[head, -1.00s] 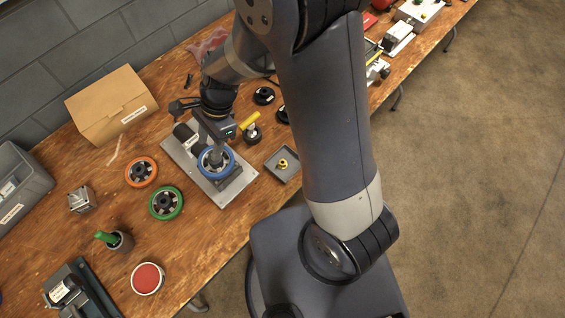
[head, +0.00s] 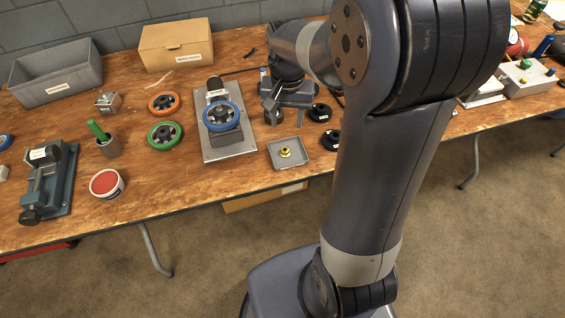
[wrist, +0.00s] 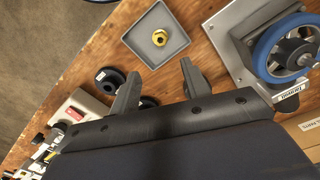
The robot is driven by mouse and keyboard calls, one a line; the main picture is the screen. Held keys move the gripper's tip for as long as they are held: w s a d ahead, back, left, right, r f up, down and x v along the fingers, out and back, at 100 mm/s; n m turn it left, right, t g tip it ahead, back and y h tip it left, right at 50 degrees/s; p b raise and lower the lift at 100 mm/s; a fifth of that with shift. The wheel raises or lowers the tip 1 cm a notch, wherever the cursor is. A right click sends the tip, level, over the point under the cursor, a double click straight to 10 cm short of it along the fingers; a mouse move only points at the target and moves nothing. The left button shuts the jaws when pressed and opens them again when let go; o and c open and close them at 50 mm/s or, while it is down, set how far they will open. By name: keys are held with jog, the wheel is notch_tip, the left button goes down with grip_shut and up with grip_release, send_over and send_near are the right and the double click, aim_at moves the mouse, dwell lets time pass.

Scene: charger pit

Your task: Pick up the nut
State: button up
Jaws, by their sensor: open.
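The nut (head: 285,152) is small and brass-yellow. It sits in a shallow square grey tray (head: 301,161) near the table's front edge. In the wrist view the nut (wrist: 159,38) lies in the tray (wrist: 141,46) at the top middle, beyond my fingertips. My gripper (head: 287,118) is over the table behind the tray, to the right of the blue wheel. In the wrist view my gripper (wrist: 162,70) has its two fingers apart with nothing between them. It is not touching the nut.
A blue wheel (head: 221,127) is mounted on a metal plate (head: 215,155) left of the tray. Black round parts (head: 320,112) lie to the right. Orange (head: 164,103) and green wheels (head: 165,148) lie further left. The table's front edge runs just below the tray.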

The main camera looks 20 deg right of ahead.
aim_at(285, 145)
notch_tip(285, 145, down, 10)
jog(key=shift+a+f+b, duration=0.15)
jog(key=shift+f+b, duration=0.1)
jog(key=shift+b, duration=0.25)
jog(key=shift+c, duration=0.3)
grip_shut()
